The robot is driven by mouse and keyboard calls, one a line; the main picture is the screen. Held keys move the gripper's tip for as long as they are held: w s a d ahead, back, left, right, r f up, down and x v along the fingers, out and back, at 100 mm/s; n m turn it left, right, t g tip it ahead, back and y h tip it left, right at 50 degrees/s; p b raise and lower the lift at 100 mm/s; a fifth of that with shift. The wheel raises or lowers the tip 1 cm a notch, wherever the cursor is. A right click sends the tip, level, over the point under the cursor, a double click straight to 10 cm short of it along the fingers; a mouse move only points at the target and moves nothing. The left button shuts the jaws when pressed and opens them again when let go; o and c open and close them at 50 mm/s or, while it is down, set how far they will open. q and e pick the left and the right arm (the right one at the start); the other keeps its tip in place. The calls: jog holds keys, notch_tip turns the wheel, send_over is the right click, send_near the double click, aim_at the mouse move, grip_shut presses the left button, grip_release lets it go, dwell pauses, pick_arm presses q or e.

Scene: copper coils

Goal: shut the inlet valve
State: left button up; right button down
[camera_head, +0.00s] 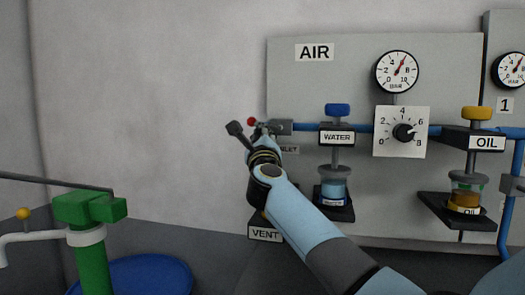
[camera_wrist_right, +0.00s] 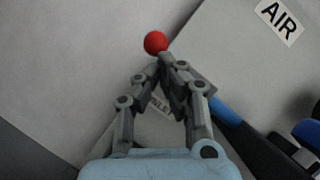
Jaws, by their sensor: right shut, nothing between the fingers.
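The inlet valve's grey body (camera_head: 285,127) sits at the left end of the blue pipe on the AIR panel. Its red ball knob (camera_head: 251,121) shows just left of my right gripper (camera_head: 262,130). In the right wrist view the red knob (camera_wrist_right: 155,42) is just beyond the fingertips (camera_wrist_right: 165,57), which are shut with nothing between them. I cannot tell whether they touch the knob or its lever. The lever is mostly hidden by the fingers. The INLET label (camera_head: 290,149) is partly covered by my right arm. My left gripper is not in view.
The AIR panel (camera_head: 350,80) carries a gauge (camera_head: 397,71), a regulator dial (camera_head: 403,132), a WATER unit (camera_head: 337,137) and an OIL unit (camera_head: 487,143). A VENT label (camera_head: 265,233) is below. A green pump (camera_head: 90,235) and blue drum (camera_head: 150,275) stand left. The wall left of the panel is clear.

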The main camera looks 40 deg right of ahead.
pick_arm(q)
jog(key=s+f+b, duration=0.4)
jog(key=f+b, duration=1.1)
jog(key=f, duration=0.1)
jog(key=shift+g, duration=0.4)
pick_arm(e)
jog(key=r+m+g+h, duration=0.1)
jog(key=m+g+h, duration=0.1)
jog(key=m, duration=0.4)
jog(key=r+m+g+h, duration=0.2)
jog(key=m+h, duration=0.1)
jog(key=m, duration=0.3)
jog(key=s+r+m+g+h, duration=0.1)
jog(key=m+g+h, duration=0.2)
jog(key=m, duration=0.4)
jog(key=shift+d+r, duration=0.25)
jog(key=shift+d, duration=0.15)
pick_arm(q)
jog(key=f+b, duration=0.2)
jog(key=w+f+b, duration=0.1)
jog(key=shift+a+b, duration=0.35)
pick_arm(e)
jog(key=s+a+f, duration=0.5)
jog(key=a+f, duration=0.3)
jog(key=a, duration=0.1)
jog(key=shift+w+f, duration=0.1)
jog(key=shift+f, duration=0.05)
